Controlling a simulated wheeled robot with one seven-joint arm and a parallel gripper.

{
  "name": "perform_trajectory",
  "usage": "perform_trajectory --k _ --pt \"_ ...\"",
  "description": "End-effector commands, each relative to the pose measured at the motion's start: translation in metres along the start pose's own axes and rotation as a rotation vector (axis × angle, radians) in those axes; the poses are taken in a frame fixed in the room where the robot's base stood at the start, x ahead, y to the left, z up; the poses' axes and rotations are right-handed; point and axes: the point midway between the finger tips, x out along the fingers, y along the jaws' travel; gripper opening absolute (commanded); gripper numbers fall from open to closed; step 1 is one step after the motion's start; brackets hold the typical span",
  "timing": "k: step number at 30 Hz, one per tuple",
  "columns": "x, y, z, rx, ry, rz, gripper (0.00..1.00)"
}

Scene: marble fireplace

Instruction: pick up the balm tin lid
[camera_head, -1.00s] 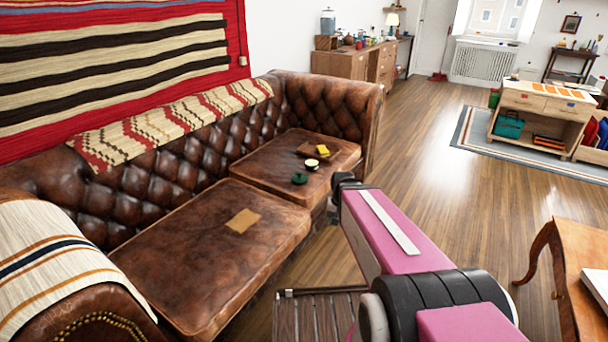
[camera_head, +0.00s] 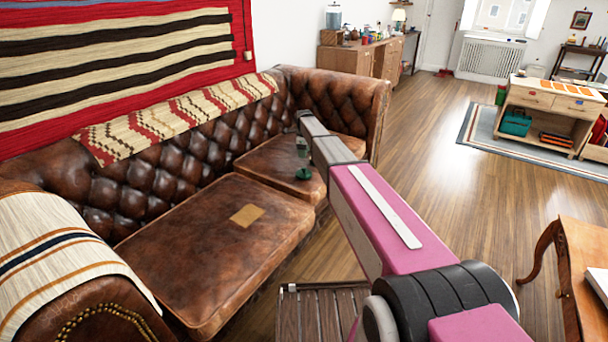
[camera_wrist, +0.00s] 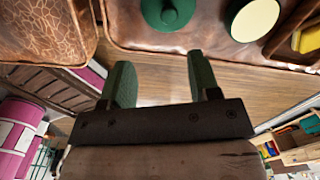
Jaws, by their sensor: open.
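The balm tin lid (camera_wrist: 168,14) is a dark green disc with a small raised centre, lying on the brown leather sofa cushion near its front edge. It also shows in the head view (camera_head: 303,174), just below my gripper. Beside it in the wrist view is a green round tin with a cream-coloured top (camera_wrist: 257,18); my arm hides it in the head view. My gripper (camera_wrist: 162,76) has its two green fingers spread with nothing between them. In the wrist view the fingertips point toward the lid and are apart from it.
A yellow thing (camera_wrist: 308,38) lies on a brown piece to the right of the tin. A tan patch (camera_head: 246,215) lies on the near cushion (camera_head: 190,265). A slatted wooden surface (camera_head: 322,312) stands before the sofa. Open wooden floor (camera_head: 425,160) lies to the right.

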Motion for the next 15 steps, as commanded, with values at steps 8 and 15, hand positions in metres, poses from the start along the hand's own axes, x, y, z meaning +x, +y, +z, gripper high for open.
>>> perform_trajectory --k 8,15 --pt "0.016 -0.006 0.005 0.035 0.001 0.001 0.56" --pt "0.050 -0.007 0.004 0.034 0.001 0.001 0.56"
